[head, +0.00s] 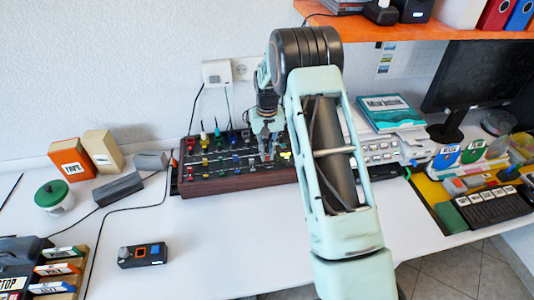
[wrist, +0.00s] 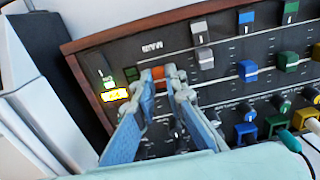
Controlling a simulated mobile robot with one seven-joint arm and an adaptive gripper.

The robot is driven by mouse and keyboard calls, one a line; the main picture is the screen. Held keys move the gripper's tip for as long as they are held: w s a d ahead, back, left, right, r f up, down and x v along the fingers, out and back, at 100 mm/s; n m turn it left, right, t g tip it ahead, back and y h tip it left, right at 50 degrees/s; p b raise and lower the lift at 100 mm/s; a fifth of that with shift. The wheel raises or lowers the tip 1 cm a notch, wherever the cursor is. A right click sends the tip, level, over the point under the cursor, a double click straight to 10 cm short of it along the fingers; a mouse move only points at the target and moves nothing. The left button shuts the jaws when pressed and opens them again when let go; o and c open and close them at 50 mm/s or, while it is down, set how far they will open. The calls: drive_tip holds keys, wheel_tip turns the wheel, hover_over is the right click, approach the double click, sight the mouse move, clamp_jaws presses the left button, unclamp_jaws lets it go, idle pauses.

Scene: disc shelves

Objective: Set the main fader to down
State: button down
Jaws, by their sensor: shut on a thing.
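The mixing console (head: 240,183) is a dark panel with a wooden edge on the white desk, full of coloured fader caps and knobs. In the wrist view its panel (wrist: 110,58) appears upside down, with a "MAIN" label near the wooden edge. Just beside that label is an orange-red fader cap (wrist: 157,73), taken as the main fader. My gripper (wrist: 163,76) is shut on this cap, and the fingers partly hide it and its slot. In the head view my gripper (head: 267,153) reaches down onto the console's right part, and the cap cannot be made out there.
An orange shelf (head: 410,27) overhangs the desk. The front desk (head: 225,230) has free room.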

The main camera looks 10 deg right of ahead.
sight(267, 157)
drive_tip(key=shift+s, duration=0.55)
drive_tip(key=shift+w, duration=0.1)
drive_tip(key=c, duration=2)
unclamp_jaws()
drive_tip(key=shift+o, duration=0.2)
drive_tip(key=shift+r, duration=0.15)
wheel_tip(267, 157, up, 12)
